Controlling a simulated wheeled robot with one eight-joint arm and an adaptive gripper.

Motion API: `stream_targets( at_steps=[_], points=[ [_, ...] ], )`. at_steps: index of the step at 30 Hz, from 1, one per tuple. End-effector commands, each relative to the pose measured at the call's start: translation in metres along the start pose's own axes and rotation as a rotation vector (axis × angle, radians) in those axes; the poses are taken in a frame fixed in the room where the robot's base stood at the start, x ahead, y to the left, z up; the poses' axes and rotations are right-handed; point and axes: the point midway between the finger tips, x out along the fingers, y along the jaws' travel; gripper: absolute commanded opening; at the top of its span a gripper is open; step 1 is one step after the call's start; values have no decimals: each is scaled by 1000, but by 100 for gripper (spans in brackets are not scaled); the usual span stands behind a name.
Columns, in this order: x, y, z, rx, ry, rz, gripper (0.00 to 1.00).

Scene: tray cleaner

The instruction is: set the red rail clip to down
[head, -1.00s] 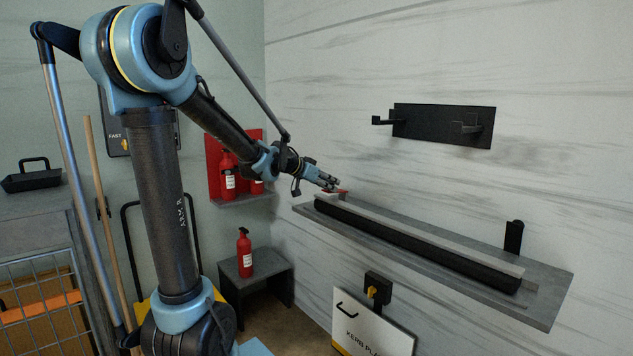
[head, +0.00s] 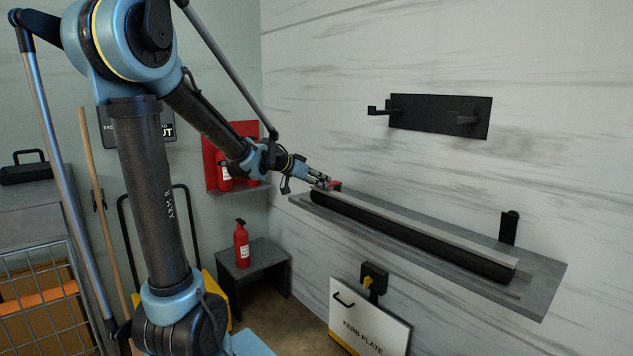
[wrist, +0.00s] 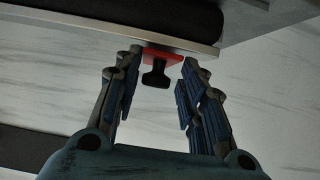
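The red rail clip (head: 336,186) is at the far left end of the rail on the wall shelf, small and partly covered by my gripper in the head view. In the wrist view, the red clip (wrist: 170,57) sits at the rail's edge, with a black knob-like handle (wrist: 156,76) sticking out from it. My gripper (wrist: 162,62) is open, with one finger on each side of the handle and a visible gap on both sides. In the head view my gripper (head: 324,181) is right at the clip. Whether the clip is up or down is unclear.
A long black roller (head: 410,235) lies along the rail on the grey shelf (head: 545,285). A black bracket with hooks (head: 440,116) hangs on the wall above. A red extinguisher (head: 241,245) stands on a low table below.

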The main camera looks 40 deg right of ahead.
Motion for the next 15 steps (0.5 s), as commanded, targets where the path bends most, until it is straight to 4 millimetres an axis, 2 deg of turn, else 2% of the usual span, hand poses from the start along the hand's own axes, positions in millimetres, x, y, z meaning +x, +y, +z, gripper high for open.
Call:
stream_targets(
  at_steps=[10, 15],
  points=[
    [1, 1, -2, -1, 2, 2, 45],
    [-8, 1, -2, -3, 2, 2, 45]
  ],
)
